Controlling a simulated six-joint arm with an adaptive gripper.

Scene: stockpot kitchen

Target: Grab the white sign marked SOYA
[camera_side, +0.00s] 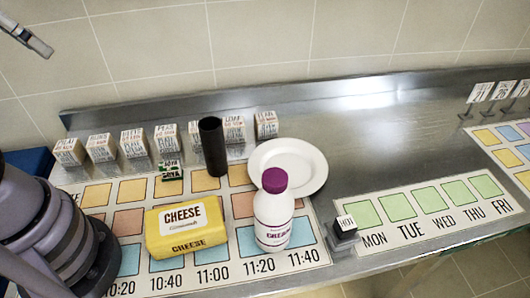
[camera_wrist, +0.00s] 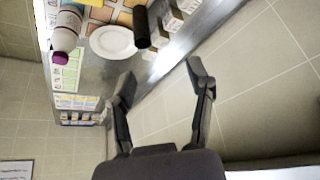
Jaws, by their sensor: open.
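Several small white signs stand on dark bases at the far right of the counter, one of them a white sign (camera_side: 480,92) at the left of that group. Their lettering is too small to read, so I cannot tell which says SOYA. The signs also show small at the lower left of the wrist view (camera_wrist: 80,118). My gripper (camera_wrist: 161,75) is open and empty, its two fingers spread, above the counter and well apart from the signs. In the side view only part of it (camera_side: 32,40) shows at the upper left.
A yellow cheese pack (camera_side: 186,228), a white bottle with purple cap (camera_side: 273,215), a white plate (camera_side: 308,166) and a black cylinder (camera_side: 213,147) stand mid-left. Several printed cubes (camera_side: 134,142) line the back. A small dark block (camera_side: 345,228) sits by the weekday chart (camera_side: 440,222). Bare steel (camera_side: 390,135) lies between.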

